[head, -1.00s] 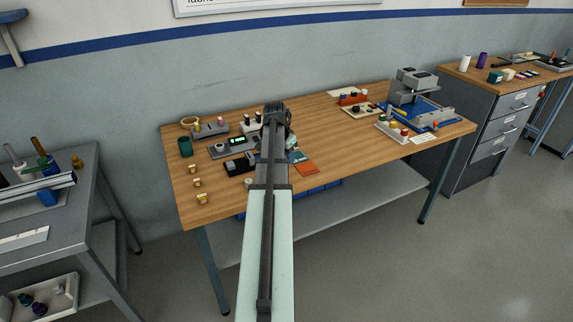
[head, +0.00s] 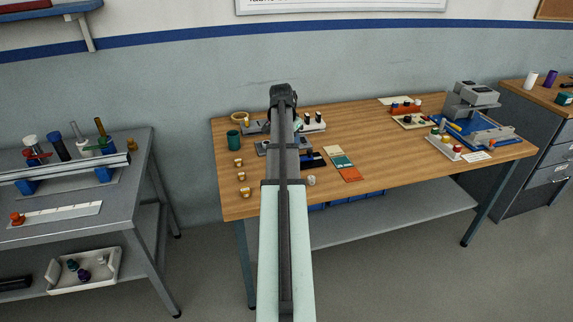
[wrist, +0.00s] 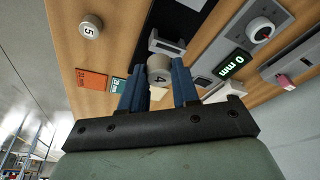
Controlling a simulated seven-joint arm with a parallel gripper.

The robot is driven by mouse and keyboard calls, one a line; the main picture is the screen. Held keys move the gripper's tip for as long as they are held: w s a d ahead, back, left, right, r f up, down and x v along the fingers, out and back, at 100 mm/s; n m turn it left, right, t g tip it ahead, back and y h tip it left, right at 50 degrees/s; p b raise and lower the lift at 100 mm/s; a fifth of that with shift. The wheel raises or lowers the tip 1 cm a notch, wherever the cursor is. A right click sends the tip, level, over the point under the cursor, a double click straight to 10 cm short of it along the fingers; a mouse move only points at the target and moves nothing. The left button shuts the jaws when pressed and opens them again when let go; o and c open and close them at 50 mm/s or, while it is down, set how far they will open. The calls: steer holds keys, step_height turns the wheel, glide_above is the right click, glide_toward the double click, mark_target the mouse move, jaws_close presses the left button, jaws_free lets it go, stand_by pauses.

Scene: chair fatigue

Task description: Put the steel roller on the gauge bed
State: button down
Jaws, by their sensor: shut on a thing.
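In the wrist view my gripper (wrist: 158,84) has its blue fingers shut on a steel roller (wrist: 159,67) marked 4. The roller is over the bench, in front of a black fixture (wrist: 204,28) with a grey block; whether they touch is unclear. A grey gauge (wrist: 281,22) with a dial and a "0 mm" display (wrist: 233,66) is to its right. I take this gauge to carry the gauge bed, but the bed itself is not clear. In the head view the gauge (head: 264,148) is partly behind my arm, which hides the fingers and held roller.
A second roller (wrist: 91,27), marked 5, stands on the wooden bench (head: 400,170). Orange and green cards (head: 343,163) lie to the right of my arm, with clear wood beyond. Brass weights (head: 242,176) and a green cup (head: 233,139) stand at the left.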

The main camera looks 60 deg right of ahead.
steer(key=w, duration=0.4)
steer(key=shift+s+d+f+m+g+y, duration=0.15)
steer(key=shift+f+m+g, duration=0.1)
steer(key=shift+f+m, duration=1.2)
steer(key=shift+s+d+f+m+g+y, duration=0.1)
steer(key=shift+d+f+m+g+y, duration=0.15)
steer(key=shift+f+m, duration=1.15)
steer(key=shift+s+d+f+m+g+y, duration=0.1)
steer(key=shift+f+m+g, duration=0.2)
steer(key=shift+f+m, duration=1.1)
steer(key=shift+f+n, duration=0.25)
steer(key=shift+f, duration=0.1)
steer(key=c, duration=0.8)
jaws_free()
steer(key=v, duration=1.2)
steer(key=shift+w+r, duration=0.1)
steer(key=shift+w, duration=0.05)
